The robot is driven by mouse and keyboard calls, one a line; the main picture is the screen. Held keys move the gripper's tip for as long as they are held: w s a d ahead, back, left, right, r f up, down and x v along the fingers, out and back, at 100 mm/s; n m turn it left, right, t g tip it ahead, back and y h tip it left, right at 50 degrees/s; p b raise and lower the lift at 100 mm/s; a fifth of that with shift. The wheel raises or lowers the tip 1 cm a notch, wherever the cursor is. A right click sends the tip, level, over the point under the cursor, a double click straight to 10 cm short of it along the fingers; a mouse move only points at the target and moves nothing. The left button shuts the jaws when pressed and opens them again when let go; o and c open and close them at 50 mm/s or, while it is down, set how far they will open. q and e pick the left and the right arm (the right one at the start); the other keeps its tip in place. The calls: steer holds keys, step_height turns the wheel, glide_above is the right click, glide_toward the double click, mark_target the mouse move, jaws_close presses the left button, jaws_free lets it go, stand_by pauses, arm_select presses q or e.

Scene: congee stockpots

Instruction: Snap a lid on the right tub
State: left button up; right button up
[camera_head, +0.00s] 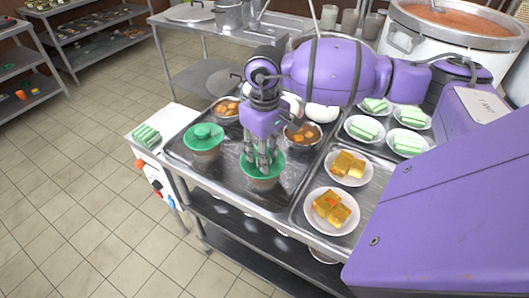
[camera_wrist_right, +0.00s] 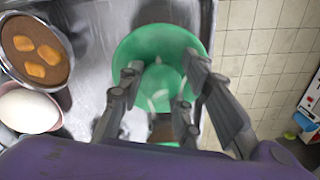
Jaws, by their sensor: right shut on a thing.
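My right gripper (camera_head: 263,160) points down and is shut on the raised middle of a green lid (camera_head: 276,164). The lid is on or just above the right tub (camera_head: 264,184) on the steel tray; I cannot tell whether it is fully seated. In the wrist view the fingers (camera_wrist_right: 158,92) close around the centre of the round lid (camera_wrist_right: 135,45). The left tub (camera_head: 206,153) has its own green lid (camera_head: 203,131) on top. My left gripper is not in view.
Bowls of brown food (camera_head: 302,134), white plates with yellow cubes (camera_head: 331,207) and plates with green-white stacks (camera_head: 364,128) crowd the counter. A green-striped stack (camera_head: 146,135) lies at the left. A large pot (camera_head: 455,45) stands at the back right. Tray (camera_head: 228,180) space is bare between the tubs.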

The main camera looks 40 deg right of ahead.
steer(key=o, duration=1.3)
steer(key=o, duration=0.4)
steer(key=shift+o, duration=0.2)
